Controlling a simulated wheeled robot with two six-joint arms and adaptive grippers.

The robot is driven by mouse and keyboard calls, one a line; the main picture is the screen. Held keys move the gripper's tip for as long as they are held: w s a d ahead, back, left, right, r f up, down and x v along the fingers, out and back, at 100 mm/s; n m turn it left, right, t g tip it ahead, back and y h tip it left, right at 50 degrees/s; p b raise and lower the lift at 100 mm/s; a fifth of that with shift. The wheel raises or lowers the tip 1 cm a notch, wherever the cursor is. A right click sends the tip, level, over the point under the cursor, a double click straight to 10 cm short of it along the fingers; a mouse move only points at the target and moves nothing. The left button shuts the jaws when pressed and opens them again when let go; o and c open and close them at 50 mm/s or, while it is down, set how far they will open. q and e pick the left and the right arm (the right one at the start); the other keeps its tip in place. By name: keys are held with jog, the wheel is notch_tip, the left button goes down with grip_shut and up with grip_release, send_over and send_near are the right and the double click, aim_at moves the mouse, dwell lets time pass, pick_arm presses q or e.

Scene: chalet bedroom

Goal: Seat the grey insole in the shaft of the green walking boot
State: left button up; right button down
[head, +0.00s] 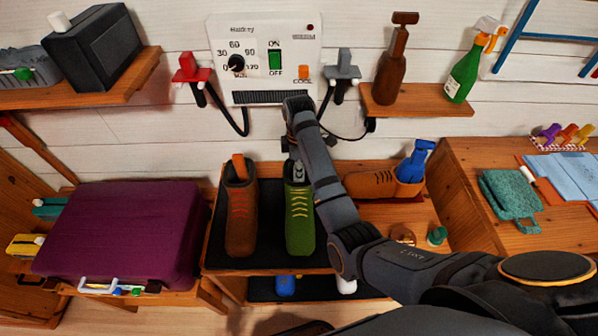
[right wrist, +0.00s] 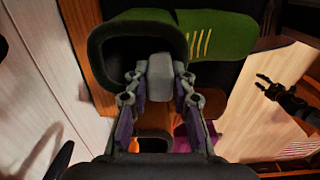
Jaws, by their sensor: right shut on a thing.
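The green walking boot (head: 299,225) stands upright on a dark mat on the shelf; in the right wrist view the green boot (right wrist: 222,35) shows its dark open shaft. My right gripper (right wrist: 160,80) is shut on the grey insole (right wrist: 161,72), one finger on each side. The insole's end overlaps the near rim of the shaft opening in that view; I cannot tell how deep it is. In the head view the insole (head: 298,170) shows at the boot's top, partly hidden by my right arm. My left gripper (right wrist: 262,82) appears empty, fingers apart, at the right wrist view's right side.
A brown boot (head: 240,218) with an orange insole (head: 239,167) stands close left of the green boot. A purple case (head: 125,232) is at the left. The control panel (head: 265,60) hangs above.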

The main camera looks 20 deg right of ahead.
jog(key=c, duration=1.1)
grip_release()
jog(key=shift+c, duration=0.2)
jog(key=shift+r, duration=0.1)
notch_tip(320, 180, up, 4)
jog(key=shift+r+p, duration=0.2)
jog(key=shift+p, duration=0.6)
notch_tip(320, 180, up, 8)
jog(key=p, duration=0.8)
jog(key=shift+f, duration=0.15)
